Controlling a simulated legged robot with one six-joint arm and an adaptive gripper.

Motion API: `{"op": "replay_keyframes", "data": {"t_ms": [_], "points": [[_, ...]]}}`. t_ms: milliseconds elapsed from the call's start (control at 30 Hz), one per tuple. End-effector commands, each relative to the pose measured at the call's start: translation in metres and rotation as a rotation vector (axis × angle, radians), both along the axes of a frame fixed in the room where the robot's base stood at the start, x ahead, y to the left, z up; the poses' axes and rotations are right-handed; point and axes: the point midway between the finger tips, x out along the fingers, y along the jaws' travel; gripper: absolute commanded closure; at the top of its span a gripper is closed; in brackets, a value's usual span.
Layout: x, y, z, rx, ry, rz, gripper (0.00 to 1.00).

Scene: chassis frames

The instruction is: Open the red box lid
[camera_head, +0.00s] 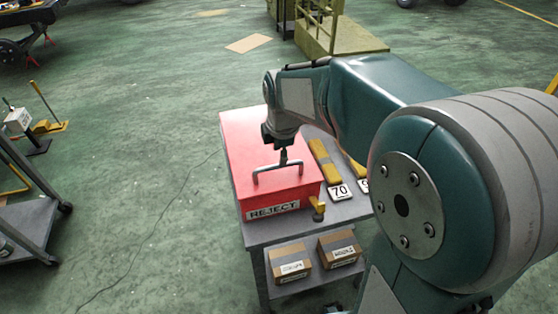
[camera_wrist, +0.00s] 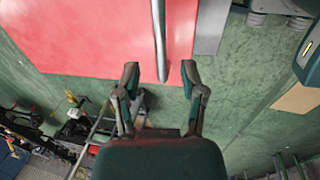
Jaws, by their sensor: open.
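The red box (camera_head: 245,150) stands on a grey cart, with a "REJECT" label on its front. Its lid looks shut. A grey bar handle (camera_head: 278,168) is on the lid near the front. My gripper (camera_head: 284,157) is over the lid at this handle, pointing down, and its fingers are small and partly hidden there. In the wrist view my gripper (camera_wrist: 160,72) is open, and the handle (camera_wrist: 159,38) runs down the picture with its end between the two fingertips. The red lid (camera_wrist: 85,35) lies behind it. I cannot tell whether the fingers touch the handle.
The grey cart (camera_head: 262,232) carries yellow bars (camera_head: 325,160) and a "70" tag (camera_head: 339,192) right of the box. Cardboard boxes (camera_head: 290,262) sit on its lower shelf. Another cart (camera_head: 32,222) stands at the left. Green floor between them is clear.

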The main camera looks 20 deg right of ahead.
Motion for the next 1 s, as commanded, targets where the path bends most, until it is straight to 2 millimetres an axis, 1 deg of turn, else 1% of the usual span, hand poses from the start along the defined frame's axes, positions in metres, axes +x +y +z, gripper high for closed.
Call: {"op": "replay_keyframes", "data": {"t_ms": [33, 100, 233, 367, 600, 633, 667, 700, 733, 1000], "points": [[0.001, 0.0, -0.011, 0.0, 0.005, 0.0, 0.47], [0.003, 0.0, -0.021, 0.0, 0.004, 0.0, 0.47], [0.007, 0.0, -0.036, 0.0, 0.001, -0.001, 0.47], [0.008, -0.001, -0.042, 0.001, 0.001, -0.002, 0.47], [0.008, 0.0, -0.043, 0.0, 0.0, -0.002, 0.47], [0.008, 0.0, -0.043, 0.0, 0.0, -0.001, 0.56], [0.008, 0.0, -0.043, 0.0, 0.0, -0.002, 0.69], [0.008, 0.0, -0.043, 0.0, 0.0, -0.002, 0.87], [0.008, 0.0, -0.043, 0.0, 0.0, -0.002, 1.0], [0.009, 0.0, -0.042, 0.001, -0.001, -0.002, 1.0]]}}
